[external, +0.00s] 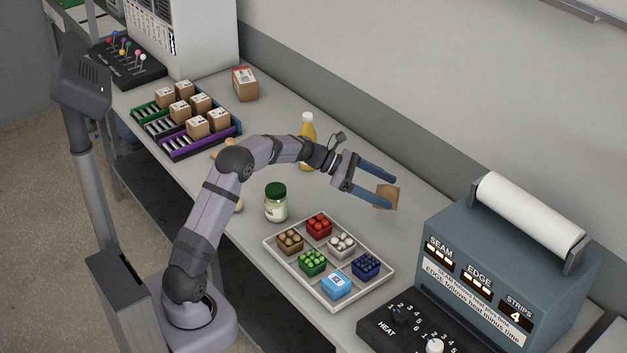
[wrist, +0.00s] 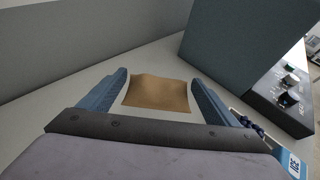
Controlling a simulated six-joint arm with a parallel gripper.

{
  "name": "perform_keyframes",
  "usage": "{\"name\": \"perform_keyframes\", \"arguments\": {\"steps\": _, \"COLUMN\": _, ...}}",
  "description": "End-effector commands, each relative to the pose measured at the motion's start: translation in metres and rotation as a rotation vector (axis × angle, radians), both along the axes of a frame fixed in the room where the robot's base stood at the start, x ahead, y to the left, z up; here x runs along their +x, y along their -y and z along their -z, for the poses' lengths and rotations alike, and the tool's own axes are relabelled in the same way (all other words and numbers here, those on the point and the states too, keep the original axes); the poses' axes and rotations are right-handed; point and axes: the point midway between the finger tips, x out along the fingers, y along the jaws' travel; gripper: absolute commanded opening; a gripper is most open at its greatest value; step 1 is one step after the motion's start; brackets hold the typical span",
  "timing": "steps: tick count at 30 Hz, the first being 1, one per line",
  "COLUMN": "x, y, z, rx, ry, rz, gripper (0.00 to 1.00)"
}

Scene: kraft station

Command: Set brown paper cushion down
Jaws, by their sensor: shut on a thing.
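The brown paper cushion (external: 387,197) is a small, flat-looking tan piece at the tips of my gripper (external: 382,190) in the external view. My gripper is shut on it, with the blue fingers on either side. In the wrist view the cushion (wrist: 158,92) lies between the two fingers (wrist: 158,95), its top face showing slightly creased. It appears held above the grey table (external: 345,190), but the exact height is hard to tell.
A blue-grey machine (external: 500,260) with a paper roll stands at the right. A green-lidded jar (external: 276,203) and a yellow bottle (external: 307,130) stand nearby. A black heat panel (external: 385,335) is at the bottom.

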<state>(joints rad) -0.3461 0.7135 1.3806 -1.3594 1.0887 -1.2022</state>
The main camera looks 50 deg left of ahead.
Motion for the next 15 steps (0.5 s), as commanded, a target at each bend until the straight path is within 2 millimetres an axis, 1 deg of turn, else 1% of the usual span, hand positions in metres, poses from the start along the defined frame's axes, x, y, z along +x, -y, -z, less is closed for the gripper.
{"name": "perform_keyframes", "arguments": {"steps": 1, "x": 0.002, "y": 0.024, "z": 0.003, "rx": 0.0, "ry": -0.002, "rz": 0.042, "gripper": 0.63}}
{"name": "perform_keyframes", "arguments": {"steps": 3, "x": 0.004, "y": 0.052, "z": 0.005, "rx": 0.006, "ry": 0.003, "rz": 0.091, "gripper": 0.63}}
{"name": "perform_keyframes", "arguments": {"steps": 6, "x": 0.005, "y": 0.084, "z": 0.006, "rx": 0.014, "ry": 0.014, "rz": 0.158, "gripper": 0.63}}
{"name": "perform_keyframes", "arguments": {"steps": 9, "x": 0.005, "y": 0.109, "z": 0.003, "rx": 0.021, "ry": 0.03, "rz": 0.219, "gripper": 0.63}}
{"name": "perform_keyframes", "arguments": {"steps": 11, "x": 0.006, "y": 0.113, "z": -0.002, "rx": 0.025, "ry": 0.042, "rz": 0.242, "gripper": 0.63}}
{"name": "perform_keyframes", "arguments": {"steps": 15, "x": 0.006, "y": 0.115, "z": -0.017, "rx": 0.028, "ry": 0.061, "rz": 0.279, "gripper": 0.63}}
